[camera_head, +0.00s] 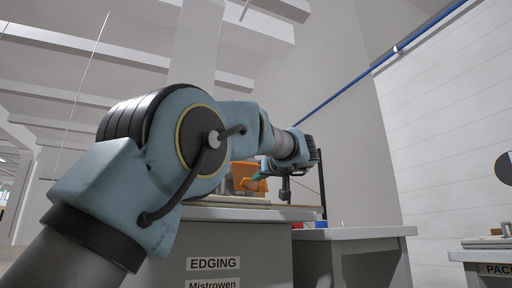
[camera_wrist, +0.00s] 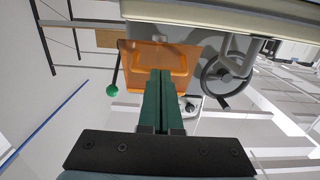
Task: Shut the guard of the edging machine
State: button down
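The edging machine's orange guard (camera_head: 243,170) shows past my arm in the head view, partly hidden by it. In the wrist view the guard (camera_wrist: 178,52) is an orange panel with a raised rectangular part, beside the grey machine body (camera_wrist: 240,45). My gripper's green fingers (camera_wrist: 160,74) lie together, pointing at the guard and overlapping its lower part in the picture. I cannot tell whether they touch it. In the head view the gripper (camera_head: 259,177) is a small teal shape at the guard. How far the guard is swung is unclear.
A lever with a green knob (camera_wrist: 112,90) stands left of the guard, and a dark handwheel (camera_wrist: 228,76) is at its right. The cabinet's label (camera_head: 213,264) reads EDGING. A grey table (camera_head: 360,233) stands to the right, with small red and blue items beside the machine.

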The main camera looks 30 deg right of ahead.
aim_at(252, 190)
jog(key=shift+w+f+t+b, duration=0.2)
jog(key=shift+f+b, duration=0.25)
jog(key=shift+b, duration=0.15)
jog(key=shift+w+f+t+b, duration=0.2)
jog(key=shift+f+b, duration=0.25)
jog(key=shift+b, duration=0.15)
jog(key=w+b, duration=0.1)
jog(key=b, duration=0.1)
jog(key=w+f+b, duration=0.1)
jog(key=b, duration=0.1)
jog(key=shift+w+d+f, duration=0.2)
jog(key=shift+f, duration=0.1)
